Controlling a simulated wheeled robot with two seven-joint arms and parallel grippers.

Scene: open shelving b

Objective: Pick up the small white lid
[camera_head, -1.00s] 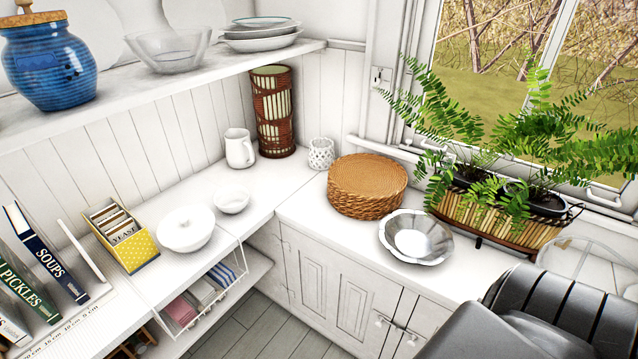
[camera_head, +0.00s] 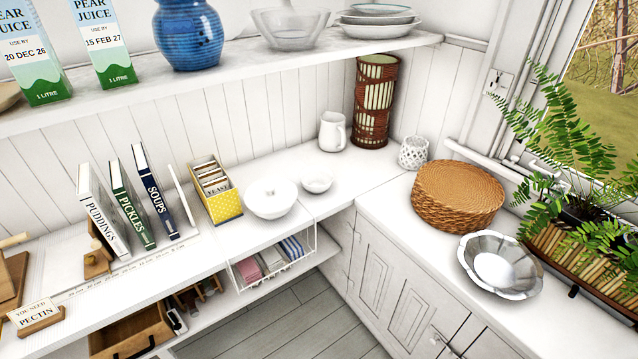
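A round white dish (camera_head: 270,203) stands on the white counter, right of the yellow box. Its top looks like a white lid (camera_head: 269,189) with a small knob in the middle, resting on the dish; white on white makes the edge hard to tell. A smaller white bowl (camera_head: 317,182) stands just right of it. Neither of my grippers is in view.
A yellow packet box (camera_head: 217,192) and upright books (camera_head: 130,205) stand to the left. A white jug (camera_head: 333,131), woven basket (camera_head: 458,195) and metal bowl (camera_head: 500,264) are to the right. A shelf (camera_head: 230,71) overhangs the counter. A wire rack (camera_head: 275,262) hangs below.

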